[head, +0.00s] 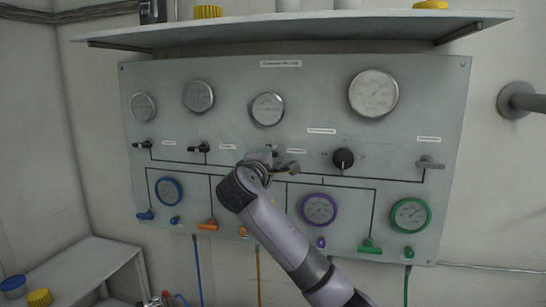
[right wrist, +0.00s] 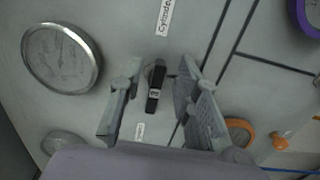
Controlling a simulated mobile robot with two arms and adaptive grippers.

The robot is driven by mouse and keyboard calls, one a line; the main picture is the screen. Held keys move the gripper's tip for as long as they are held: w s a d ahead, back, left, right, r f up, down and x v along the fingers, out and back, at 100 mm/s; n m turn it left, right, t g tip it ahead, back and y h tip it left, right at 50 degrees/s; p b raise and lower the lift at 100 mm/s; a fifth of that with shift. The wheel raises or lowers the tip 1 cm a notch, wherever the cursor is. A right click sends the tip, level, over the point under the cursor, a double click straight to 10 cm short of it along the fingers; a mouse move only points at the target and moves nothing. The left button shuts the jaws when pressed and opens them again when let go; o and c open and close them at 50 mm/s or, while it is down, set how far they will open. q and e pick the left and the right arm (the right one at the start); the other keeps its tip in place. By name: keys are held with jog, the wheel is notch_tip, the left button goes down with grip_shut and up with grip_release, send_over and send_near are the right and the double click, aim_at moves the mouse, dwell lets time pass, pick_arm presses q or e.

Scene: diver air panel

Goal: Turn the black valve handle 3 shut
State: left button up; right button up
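The black valve handle (right wrist: 154,88) shows in the right wrist view as a narrow black bar with a small pale mark, mounted on the grey panel (head: 300,82). It is third from the left in its row; in the head view my right gripper (head: 277,160) largely hides it. In the right wrist view the fingers of my right gripper (right wrist: 160,72) are apart, one on each side of the handle, with gaps visible. I cannot tell how deep the fingers reach. My left gripper is not in view.
Two more black handles (head: 143,145) (head: 204,147) are to the left; a black knob (head: 344,159) and grey handle (head: 430,163) are to the right. Round gauges (head: 268,109) sit above. Orange (head: 208,224) and green (head: 370,247) handles are below. A shelf (head: 300,27) juts out overhead.

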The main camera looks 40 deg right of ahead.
jog(key=v, duration=1)
jog(key=shift+s+a, duration=0.1)
jog(key=shift+s, duration=0.05)
